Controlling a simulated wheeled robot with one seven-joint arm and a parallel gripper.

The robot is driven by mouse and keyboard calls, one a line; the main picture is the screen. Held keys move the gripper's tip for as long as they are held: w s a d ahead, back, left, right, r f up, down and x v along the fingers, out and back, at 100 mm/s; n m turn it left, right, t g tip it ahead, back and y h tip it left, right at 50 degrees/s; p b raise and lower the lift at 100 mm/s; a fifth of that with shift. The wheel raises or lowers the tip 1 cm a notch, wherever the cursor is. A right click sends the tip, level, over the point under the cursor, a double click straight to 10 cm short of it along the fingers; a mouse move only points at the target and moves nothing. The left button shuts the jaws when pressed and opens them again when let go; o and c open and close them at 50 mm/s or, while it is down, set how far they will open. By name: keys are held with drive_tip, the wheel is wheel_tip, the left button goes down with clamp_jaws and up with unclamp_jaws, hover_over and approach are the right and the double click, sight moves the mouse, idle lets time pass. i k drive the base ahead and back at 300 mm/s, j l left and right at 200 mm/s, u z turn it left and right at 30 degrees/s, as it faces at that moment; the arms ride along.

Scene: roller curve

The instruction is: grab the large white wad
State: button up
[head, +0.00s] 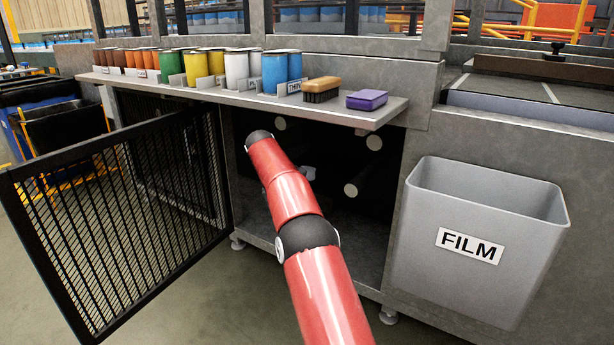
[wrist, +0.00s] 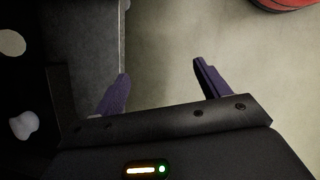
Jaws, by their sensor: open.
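A white lumpy wad (wrist: 24,125) shows at the left edge of the wrist view, against the dark inside of the cabinet. In the head view a small pale lump (head: 308,173) shows in the dark opening beside my arm; I cannot tell for sure that it is the same wad. My gripper (wrist: 160,70) is open with nothing between its two purple fingers. The wad lies to the left of the fingers, apart from them. In the head view my red arm reaches toward the opening and the gripper itself is hidden.
Round pale roller ends (head: 374,142) stand in the dark cabinet. A mesh door (head: 130,210) hangs open at left. A shelf (head: 345,112) with several cans, a brush (head: 322,89) and a purple block (head: 367,99) overhangs the opening. A grey FILM bin (head: 475,275) is at right.

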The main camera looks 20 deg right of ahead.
sight(311, 171)
drive_tip(key=i+l, duration=0.15)
drive_tip(key=i, duration=0.6)
drive_tip(key=i+l, duration=0.15)
drive_tip(key=i, duration=0.55)
